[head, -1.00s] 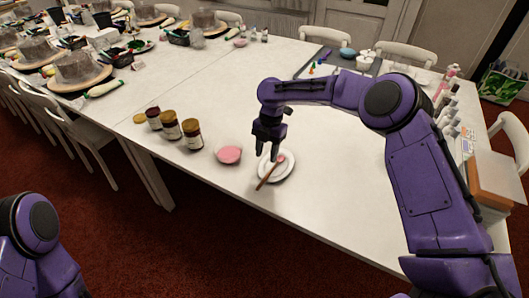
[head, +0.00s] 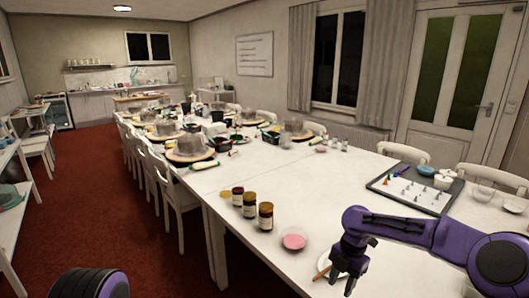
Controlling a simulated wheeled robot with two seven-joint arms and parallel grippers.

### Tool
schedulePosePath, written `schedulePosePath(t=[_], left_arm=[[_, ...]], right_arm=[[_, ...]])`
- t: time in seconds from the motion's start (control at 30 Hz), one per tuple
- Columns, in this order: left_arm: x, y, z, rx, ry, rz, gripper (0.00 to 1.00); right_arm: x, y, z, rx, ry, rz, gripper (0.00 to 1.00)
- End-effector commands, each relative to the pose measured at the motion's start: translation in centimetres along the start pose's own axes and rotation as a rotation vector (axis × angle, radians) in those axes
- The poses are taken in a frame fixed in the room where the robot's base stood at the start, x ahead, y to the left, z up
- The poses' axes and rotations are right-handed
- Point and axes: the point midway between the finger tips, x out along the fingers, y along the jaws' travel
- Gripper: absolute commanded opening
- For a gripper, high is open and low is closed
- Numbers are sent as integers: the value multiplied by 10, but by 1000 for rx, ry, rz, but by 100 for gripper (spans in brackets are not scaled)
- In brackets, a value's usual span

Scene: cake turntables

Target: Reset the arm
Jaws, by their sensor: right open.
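My right arm (head: 420,235) comes in from the lower right over the white table (head: 250,185). Its purple gripper (head: 342,282) points down above a small white plate (head: 323,264) near the table's front edge. The gripper is open and hides part of the plate. A thin brown stick, perhaps a brush (head: 321,274), lies at the plate. I cannot tell whether the fingers touch it. Only a rounded purple part of my left arm (head: 90,284) shows at the bottom left. The left gripper is out of view.
A pink dish (head: 293,242) and several dark jars, one of them here (head: 266,216), stand left of the right gripper. A grey tray (head: 412,190) with small items lies behind the right arm. Cake turntables (head: 191,149) line the far table. White chairs (head: 178,198) stand alongside.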

Motion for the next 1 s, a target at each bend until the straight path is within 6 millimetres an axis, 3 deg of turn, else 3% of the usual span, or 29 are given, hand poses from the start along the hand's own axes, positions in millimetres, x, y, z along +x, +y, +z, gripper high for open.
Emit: schedulePosePath(t=[0.27,0.47,0.63,0.73,0.87,0.97,1.0], left_arm=[[0,0,0,0,1,1,96],[0,0,0,0,0,0,96],[0,0,0,0,0,0,96],[0,0,0,0,0,0,96],[2,0,1,0,0,0,96],[3,0,1,0,0,0,96],[4,0,2,0,0,0,96]], right_arm=[[1,40,-8,266,18,155,43],[14,64,-19,536,85,294,43],[40,78,-33,866,185,415,43],[70,77,-45,1126,267,478,43],[131,49,-62,1593,388,557,43],[181,-5,-72,1986,443,622,43],[199,-35,-75,2139,448,655,43]])
